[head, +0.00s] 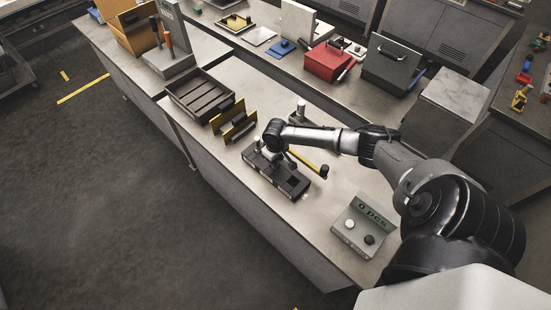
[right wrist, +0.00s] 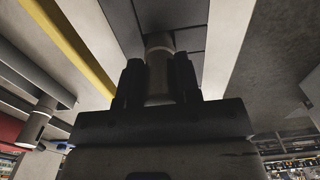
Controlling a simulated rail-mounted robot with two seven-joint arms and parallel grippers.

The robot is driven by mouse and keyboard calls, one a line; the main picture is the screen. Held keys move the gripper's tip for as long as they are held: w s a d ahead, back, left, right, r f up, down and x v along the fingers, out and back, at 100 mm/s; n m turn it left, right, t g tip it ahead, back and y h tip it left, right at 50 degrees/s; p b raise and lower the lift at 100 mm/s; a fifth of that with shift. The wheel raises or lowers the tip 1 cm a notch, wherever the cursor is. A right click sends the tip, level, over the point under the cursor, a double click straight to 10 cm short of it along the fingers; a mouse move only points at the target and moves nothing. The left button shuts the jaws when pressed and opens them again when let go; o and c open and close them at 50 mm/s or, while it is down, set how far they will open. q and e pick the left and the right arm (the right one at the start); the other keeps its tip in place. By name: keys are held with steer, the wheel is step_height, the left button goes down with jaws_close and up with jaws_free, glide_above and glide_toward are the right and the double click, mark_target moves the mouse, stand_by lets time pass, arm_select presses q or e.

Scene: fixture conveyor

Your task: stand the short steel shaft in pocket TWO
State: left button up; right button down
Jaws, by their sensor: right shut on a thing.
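The dark fixture block (head: 295,187) lies on the near bench, with my right gripper (head: 279,163) over its middle. In the right wrist view my right gripper (right wrist: 158,82) is shut on a steel shaft (right wrist: 158,58), a pale cylinder between its two dark fingers. The shaft's far end is close to the dark fixture surface (right wrist: 190,45); I cannot tell whether it is inside a pocket. The pocket markings are too small to read, and my arm hides part of the block. My left gripper is not in view.
A yellow bar (head: 307,162) runs beside the block. A steel cylinder (head: 301,113) stands behind my right arm. Yellow plates (head: 234,126) and a dark tray (head: 202,96) sit to the left. A grey button box (head: 365,226) stands to the right.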

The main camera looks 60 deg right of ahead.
stand_by(0.3)
steer(key=c, duration=0.8)
jaws_free()
steer(key=shift+o, duration=0.2)
step_height(320, 180, up, 14)
steer(key=shift+f, duration=0.1)
